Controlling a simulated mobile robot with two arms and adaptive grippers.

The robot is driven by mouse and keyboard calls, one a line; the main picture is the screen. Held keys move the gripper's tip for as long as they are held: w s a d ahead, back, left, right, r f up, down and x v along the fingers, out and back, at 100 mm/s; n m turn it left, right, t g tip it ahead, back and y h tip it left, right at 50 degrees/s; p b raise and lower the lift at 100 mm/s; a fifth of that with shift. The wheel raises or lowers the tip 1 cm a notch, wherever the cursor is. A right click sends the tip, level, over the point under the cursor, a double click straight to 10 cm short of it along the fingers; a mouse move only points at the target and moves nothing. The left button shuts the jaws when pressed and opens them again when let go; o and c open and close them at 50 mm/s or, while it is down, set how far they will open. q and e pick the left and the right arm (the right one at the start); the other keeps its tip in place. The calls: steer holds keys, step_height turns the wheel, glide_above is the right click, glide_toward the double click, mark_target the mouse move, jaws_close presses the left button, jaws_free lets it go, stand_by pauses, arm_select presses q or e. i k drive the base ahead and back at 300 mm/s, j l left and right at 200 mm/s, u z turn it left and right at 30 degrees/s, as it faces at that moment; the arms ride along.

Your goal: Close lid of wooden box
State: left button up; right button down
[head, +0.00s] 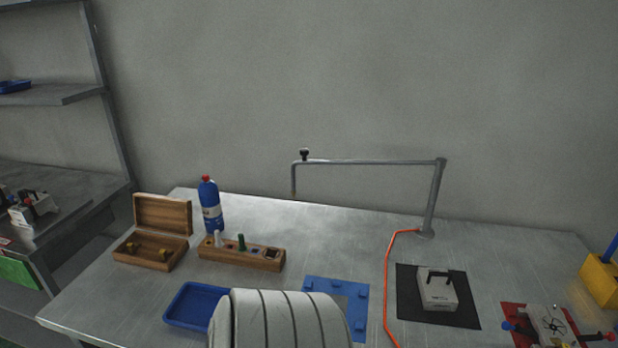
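The wooden box (149,252) stands at the left of the metal table, with its lid (162,214) swung up and leaning back. Small brass-coloured pieces (133,247) show inside the box. One of my arm links rises at the bottom middle of the head view, well to the right of the box. Neither gripper can be seen, and nothing touches the box or its lid.
A blue bottle (211,206) stands just right of the lid. A wooden holder (241,254) with small items lies right of the box, and a blue tray (194,306) is in front. A metal pipe frame (370,162) with an orange hose (388,275) stands further right. The table's left front corner is clear.

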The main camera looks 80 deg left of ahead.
mark_target(164, 214)
steer(key=u, duration=3.5)
steer(key=j+z, duration=0.2)
steer(key=z, duration=0.2)
steer(key=j+z, duration=0.2)
steer(key=z, duration=0.2)
steer(key=j+z, duration=0.2)
steer(key=z, duration=0.15)
steer(key=j+z, duration=0.15)
steer(key=z, duration=0.25)
steer(key=k, duration=0.05)
